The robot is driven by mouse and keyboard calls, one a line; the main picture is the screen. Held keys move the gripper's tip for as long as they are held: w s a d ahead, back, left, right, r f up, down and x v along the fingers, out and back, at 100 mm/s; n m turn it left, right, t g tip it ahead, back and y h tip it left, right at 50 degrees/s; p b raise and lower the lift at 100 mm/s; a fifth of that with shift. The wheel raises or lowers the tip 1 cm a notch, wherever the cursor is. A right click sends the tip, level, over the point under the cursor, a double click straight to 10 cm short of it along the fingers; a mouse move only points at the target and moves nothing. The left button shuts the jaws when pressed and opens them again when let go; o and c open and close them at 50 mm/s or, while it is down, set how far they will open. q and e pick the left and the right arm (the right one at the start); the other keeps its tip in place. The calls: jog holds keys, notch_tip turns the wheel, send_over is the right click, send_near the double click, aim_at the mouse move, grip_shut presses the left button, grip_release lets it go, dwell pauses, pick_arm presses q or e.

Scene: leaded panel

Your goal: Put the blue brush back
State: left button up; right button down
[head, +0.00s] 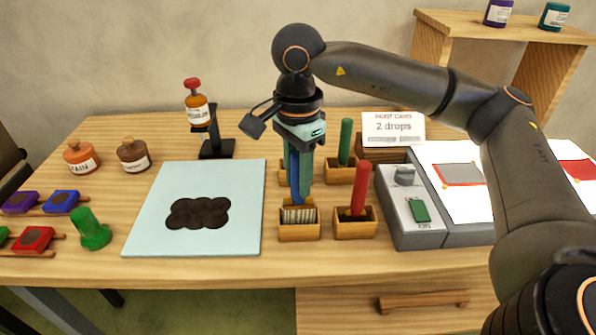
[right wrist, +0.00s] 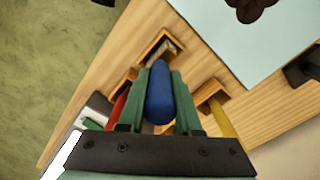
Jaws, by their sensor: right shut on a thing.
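My right gripper (head: 298,190) points down over the front left wooden box (head: 299,234) and is shut on the blue brush (head: 295,165). In the right wrist view, the brush's rounded blue handle (right wrist: 158,92) lies between the two green fingers. The brush is about upright. Its pale bristles (head: 298,215) show at the mouth of that box; I cannot tell how deep they reach. The same box shows in the right wrist view (right wrist: 152,46). My left gripper is not in view.
A red brush (head: 360,188) stands in the box (head: 356,228) to the right. A green brush (head: 346,142) stands behind, and a yellow handle (right wrist: 222,118) shows in the right wrist view. A pale sheet (head: 150,235) with dark discs lies left; a grey device (head: 410,235) stands right.

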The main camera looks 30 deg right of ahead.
jog(key=shift+f, duration=0.75)
jog(key=shift+f+b, duration=0.65)
jog(key=shift+b, duration=0.15)
jog(key=c, duration=0.5)
grip_release()
